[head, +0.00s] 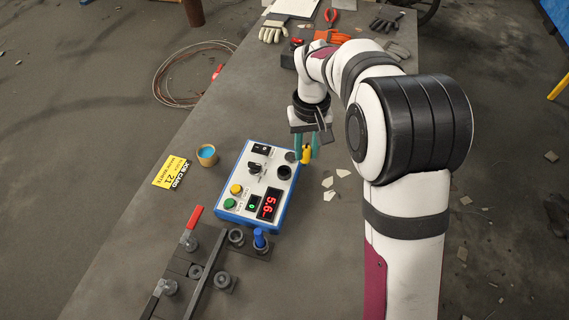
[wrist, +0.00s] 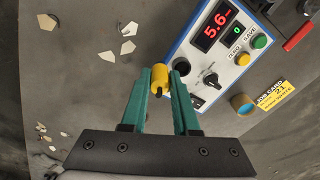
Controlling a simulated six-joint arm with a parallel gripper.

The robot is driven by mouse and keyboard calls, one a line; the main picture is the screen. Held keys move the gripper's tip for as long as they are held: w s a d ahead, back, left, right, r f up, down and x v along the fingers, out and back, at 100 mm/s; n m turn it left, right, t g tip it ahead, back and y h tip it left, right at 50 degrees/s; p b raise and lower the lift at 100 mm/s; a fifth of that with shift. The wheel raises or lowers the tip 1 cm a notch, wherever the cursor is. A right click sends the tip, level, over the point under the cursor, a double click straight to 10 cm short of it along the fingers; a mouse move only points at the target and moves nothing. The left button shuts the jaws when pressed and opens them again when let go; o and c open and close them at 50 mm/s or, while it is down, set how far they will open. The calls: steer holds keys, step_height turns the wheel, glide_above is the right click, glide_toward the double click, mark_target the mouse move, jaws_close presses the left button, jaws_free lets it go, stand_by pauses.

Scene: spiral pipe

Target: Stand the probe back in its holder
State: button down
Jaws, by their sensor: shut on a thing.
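My gripper (head: 308,150) has teal fingers shut on a short yellow cylinder, the probe (head: 306,156). In the wrist view the probe (wrist: 160,77) shows between the fingertips (wrist: 164,80), with a dark lower end. It appears beside the edge of a blue-rimmed instrument box (head: 232,207) with a red display; its height above the table cannot be told. A black round socket (head: 284,172) on the box's panel looks like the holder, and is empty.
A clamp fixture with a red handle (head: 194,217) and a blue-topped peg (head: 260,239) stand in front. A small cup (head: 207,155) and a yellow job card (head: 172,172) lie left of the box. White chips (head: 328,183) lie right. Gloves (head: 273,31) and tools are at the back.

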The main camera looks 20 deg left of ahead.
steer(key=a+f, duration=0.2)
steer(key=a, duration=0.1)
steer(key=a+f, duration=0.1)
steer(key=a, duration=0.1)
steer(key=shift+f, duration=0.1)
step_height(320, 180, down, 3)
steer(key=shift+f, duration=0.4)
steer(key=c, duration=0.7)
jaws_free()
steer(key=shift+f, duration=0.15)
steer(key=shift+o, duration=0.2)
